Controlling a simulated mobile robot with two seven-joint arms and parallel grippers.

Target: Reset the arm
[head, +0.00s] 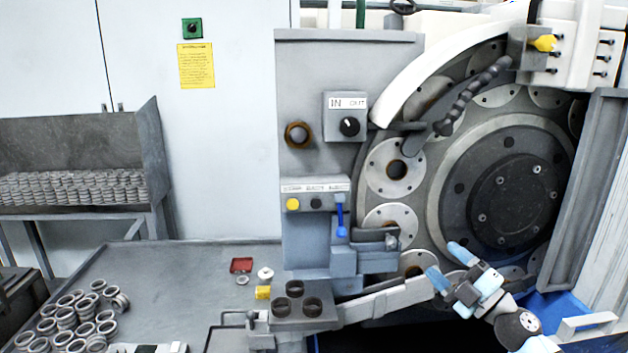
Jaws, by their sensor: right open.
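My right gripper (448,266) is at the lower right, in front of the round grinder disc (505,195). Its two blue-tipped fingers are spread apart and nothing shows between them. My right arm comes up from the bottom right corner. The gripper is just right of the end of a light grey metal chute (385,302); whether they touch I cannot tell. My left gripper is not in view.
Loose metal rings (75,318) lie on the grey table (180,275) at the left. Dark rings (294,288) sit on a small block by the chute. A control panel (315,187) stands above. A bin of stacked rings (70,188) is at far left. The table's middle is clear.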

